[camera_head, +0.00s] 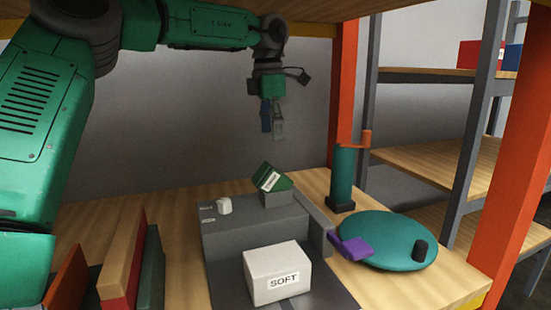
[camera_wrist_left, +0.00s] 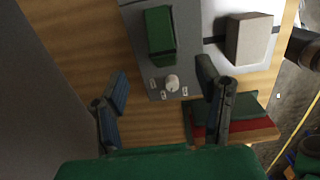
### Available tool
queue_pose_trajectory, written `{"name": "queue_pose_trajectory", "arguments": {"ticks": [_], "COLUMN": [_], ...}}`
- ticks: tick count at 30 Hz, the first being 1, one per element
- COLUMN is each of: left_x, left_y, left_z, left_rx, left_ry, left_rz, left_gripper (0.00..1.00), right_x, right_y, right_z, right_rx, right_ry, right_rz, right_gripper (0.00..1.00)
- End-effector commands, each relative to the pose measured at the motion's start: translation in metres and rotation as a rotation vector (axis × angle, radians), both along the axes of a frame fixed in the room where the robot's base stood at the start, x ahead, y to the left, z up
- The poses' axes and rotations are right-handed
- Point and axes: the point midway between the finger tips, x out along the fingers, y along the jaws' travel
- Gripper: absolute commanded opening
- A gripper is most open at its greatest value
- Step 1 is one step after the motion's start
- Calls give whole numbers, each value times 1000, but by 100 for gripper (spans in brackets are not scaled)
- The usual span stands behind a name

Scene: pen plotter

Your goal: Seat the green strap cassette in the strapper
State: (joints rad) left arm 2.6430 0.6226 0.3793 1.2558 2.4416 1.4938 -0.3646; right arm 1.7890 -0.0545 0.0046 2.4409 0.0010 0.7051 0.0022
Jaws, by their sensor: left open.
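The green strap cassette (camera_head: 272,178) with a white label sits tilted at a small raised holder at the back of the grey strapper (camera_head: 240,240). I cannot tell how deep it sits. In the left wrist view the cassette (camera_wrist_left: 160,35) lies beyond the fingers, on the grey strapper top (camera_wrist_left: 190,60). My left gripper (camera_head: 272,130) is open and empty, pointing down, above and apart from the cassette. In the left wrist view its two fingers (camera_wrist_left: 162,78) are spread wide. My right gripper is not in view.
A white box marked SOFT (camera_head: 277,275) stands in front. A white knob (camera_head: 224,205) is on the strapper. Upright boards (camera_head: 125,255) stand at left.

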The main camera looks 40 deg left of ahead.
Motion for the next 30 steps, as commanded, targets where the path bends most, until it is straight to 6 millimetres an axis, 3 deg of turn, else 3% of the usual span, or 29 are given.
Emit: {"name": "queue_pose_trajectory", "arguments": {"ticks": [4,13,17,24,30], "left_x": [-22,-39,-35,-19,-12], "left_y": [19,16,10,3,3], "left_z": [20,32,17,-28,-47], "left_rx": [-69,-159,-157,-157,-161], "left_ry": [-124,-292,-296,-293,-297], "left_rz": [9,-10,-12,-11,-10], "left_gripper": [59,59,59,59,59], "right_x": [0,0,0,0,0], "right_y": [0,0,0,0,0], "right_z": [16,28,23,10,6], "right_rx": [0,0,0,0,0], "right_ry": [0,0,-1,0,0], "right_rz": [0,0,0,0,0], "right_gripper": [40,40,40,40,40]}}
